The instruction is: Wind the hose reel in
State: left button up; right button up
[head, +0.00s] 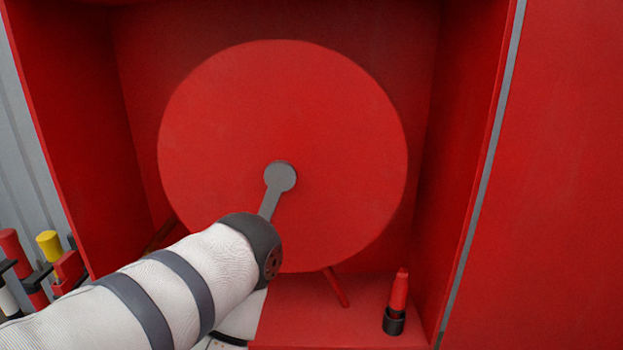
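The hose reel (335,130) shows as a large red disc facing me inside an open red cabinet. A grey crank (279,178) is fixed at its hub, and its arm points down and slightly left. My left arm reaches in from the lower left. Its dark wrist end (250,240) covers the outer end of the crank, so the crank's handle and my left fingers are hidden. I cannot tell whether the fingers hold the handle. No hose can be made out. My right gripper is not in view.
A red nozzle-like piece with a black end (397,302) stands on the cabinet floor (300,310) at the right. Cabinet walls close in the reel on both sides. Red, yellow and black items (50,245) stand outside at the lower left.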

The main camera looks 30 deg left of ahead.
aim_at(295, 135)
jog(key=u, duration=1)
